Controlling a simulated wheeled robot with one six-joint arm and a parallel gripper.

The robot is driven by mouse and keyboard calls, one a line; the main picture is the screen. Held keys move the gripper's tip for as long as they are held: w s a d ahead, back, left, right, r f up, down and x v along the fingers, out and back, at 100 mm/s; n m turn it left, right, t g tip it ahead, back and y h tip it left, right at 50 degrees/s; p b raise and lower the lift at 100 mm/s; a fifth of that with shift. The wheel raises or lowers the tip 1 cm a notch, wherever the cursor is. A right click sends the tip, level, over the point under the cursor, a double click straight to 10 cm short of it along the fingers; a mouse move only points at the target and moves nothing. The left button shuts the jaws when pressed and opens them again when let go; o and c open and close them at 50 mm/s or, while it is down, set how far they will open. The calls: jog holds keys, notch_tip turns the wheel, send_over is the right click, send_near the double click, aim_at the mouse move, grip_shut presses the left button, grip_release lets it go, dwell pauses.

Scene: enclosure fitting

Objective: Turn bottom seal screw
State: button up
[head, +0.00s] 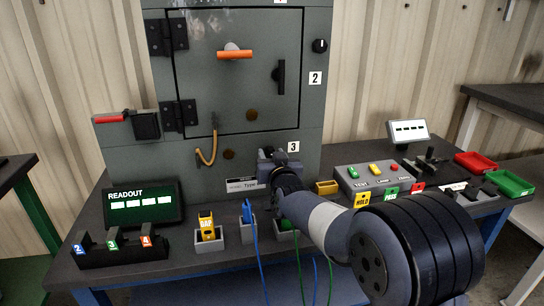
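The grey enclosure (200,160) stands at the back of the bench with its door (238,80) closed. A brass-coloured round piece (252,115) shows near the bottom of the door, and a similar one (228,154) sits on the panel below. I cannot tell which of them, if either, is the bottom seal screw. My gripper (268,162) is at the lower panel, just left of the label 3. My wrist hides its fingertips and whatever is in front of them. I cannot tell whether it touches the panel.
A dark readout (140,205), a yellow DAP tool in a holder (208,232) and a blue-cabled probe (247,212) stand left of my arm. A button box (375,176), red tray (476,162) and green tray (510,183) lie right. An orange cable (207,158) hangs on the enclosure.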

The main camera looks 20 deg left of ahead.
jog(key=shift+o, duration=1)
jog(key=shift+s, duration=0.1)
jog(key=p+v, duration=0.1)
jog(key=v, duration=0.9)
jog(key=shift+s+p, duration=0.3)
jog(key=shift+d, duration=0.15)
jog(key=shift+b+x, duration=0.8)
jog(key=shift+x, duration=4.6)
jog(key=shift+d, duration=0.1)
